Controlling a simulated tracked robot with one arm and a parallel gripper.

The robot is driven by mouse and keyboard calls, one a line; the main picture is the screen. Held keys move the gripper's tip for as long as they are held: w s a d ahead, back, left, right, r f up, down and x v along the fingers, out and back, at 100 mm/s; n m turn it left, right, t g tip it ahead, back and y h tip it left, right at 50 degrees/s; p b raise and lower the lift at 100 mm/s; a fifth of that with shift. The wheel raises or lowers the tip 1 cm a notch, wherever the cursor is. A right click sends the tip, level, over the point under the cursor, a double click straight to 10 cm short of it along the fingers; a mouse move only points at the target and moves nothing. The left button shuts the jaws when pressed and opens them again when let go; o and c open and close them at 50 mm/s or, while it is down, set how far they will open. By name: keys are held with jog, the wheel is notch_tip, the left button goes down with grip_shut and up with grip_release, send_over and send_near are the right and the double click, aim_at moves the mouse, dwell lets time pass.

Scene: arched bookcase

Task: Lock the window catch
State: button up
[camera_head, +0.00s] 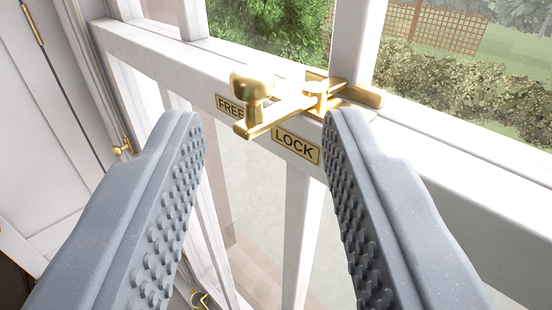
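The brass window catch (314,93) sits on the white meeting rail of the sash window. The lever's end lies between the FREE label (230,106) and the LOCK label (296,146), nearer FREE. My gripper (265,125) is open, with one grey studded finger on each side. The catch shows beyond and between the fingertips, and nothing is held. The right fingertip overlaps the view just below the catch's right part; I cannot tell whether they touch.
The white window rail (440,150) runs across the view, with upright glazing bars above and below. A white panelled shutter (40,130) with a small brass knob (122,147) stands at the left. A brass fitting (199,299) shows low down. Garden shows through the glass.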

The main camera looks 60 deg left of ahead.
jog(key=v, duration=0.7)
jog(key=shift+d+b, duration=0.2)
jog(key=shift+b, duration=0.15)
jog(key=shift+m, duration=0.3)
jog(key=s+d+f+m+t+h+b, duration=0.2)
jog(key=s+f+m+t+h+b, duration=0.1)
jog(key=s+f+m+h+b, duration=0.2)
jog(key=s+d+f+m+t+h+b, duration=0.3)
jog(key=s+f+m+h+b, duration=0.3)
jog(key=s+f+h, duration=0.3)
notch_tip(320, 180, down, 3)
jog(key=shift+s+r+m+t+h, duration=0.2)
jog(key=shift+s+m+t+h, duration=0.25)
jog(key=shift+h, duration=0.45)
